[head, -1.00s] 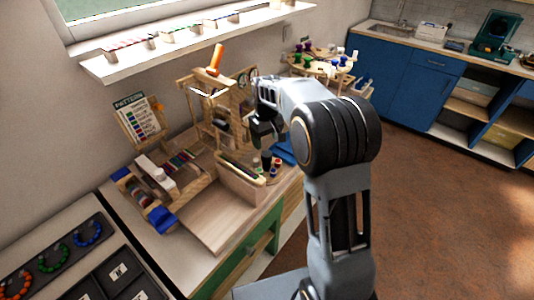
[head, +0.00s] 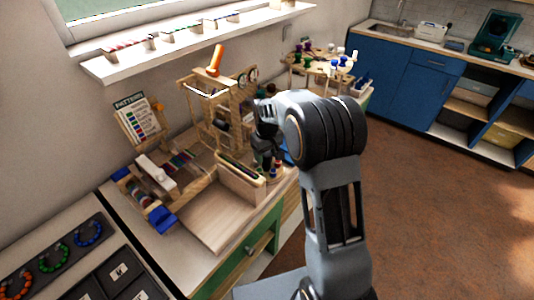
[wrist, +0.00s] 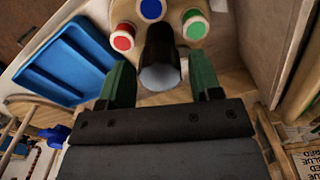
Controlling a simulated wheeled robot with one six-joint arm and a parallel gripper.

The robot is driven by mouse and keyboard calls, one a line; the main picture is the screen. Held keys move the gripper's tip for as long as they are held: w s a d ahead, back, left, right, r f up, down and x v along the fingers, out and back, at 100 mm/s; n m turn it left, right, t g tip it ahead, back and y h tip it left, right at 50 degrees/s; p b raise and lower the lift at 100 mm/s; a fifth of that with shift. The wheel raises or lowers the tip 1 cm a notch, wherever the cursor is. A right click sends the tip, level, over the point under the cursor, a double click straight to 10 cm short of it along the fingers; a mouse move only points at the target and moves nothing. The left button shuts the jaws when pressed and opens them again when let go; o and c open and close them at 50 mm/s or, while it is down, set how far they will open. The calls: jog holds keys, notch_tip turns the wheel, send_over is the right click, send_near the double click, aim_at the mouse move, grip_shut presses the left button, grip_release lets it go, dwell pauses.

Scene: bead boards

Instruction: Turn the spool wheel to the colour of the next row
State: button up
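The spool wheel (wrist: 190,52) is a round wooden disc in the wrist view. It carries a red spool (wrist: 122,37), a blue spool (wrist: 152,9) and a green spool (wrist: 195,24) on its far side. A dark upright knob (wrist: 160,50) with a pale top stands near its middle. My gripper (wrist: 159,78) has its two green fingers on either side of the knob, with visible gaps; it is open. In the head view my gripper (head: 266,150) is low over the wheel and hides much of it. The pattern card (head: 138,117) stands by the wall, its rows too small to read reliably.
A blue tray (wrist: 65,62) lies left of the wheel in the wrist view. A wooden loom (head: 215,115) stands beside my gripper, with a wooden box wall (head: 240,178) in front. A round rack with coloured pegs (head: 325,68) stands behind. The floor at right is clear.

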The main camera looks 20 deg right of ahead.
jog(key=c, duration=0.7)
jog(key=m, duration=0.7)
jog(key=shift+m, duration=0.3)
jog(key=m, duration=0.6)
jog(key=shift+w+r, duration=0.1)
jog(key=shift+m, duration=0.4)
jog(key=o, duration=0.9)
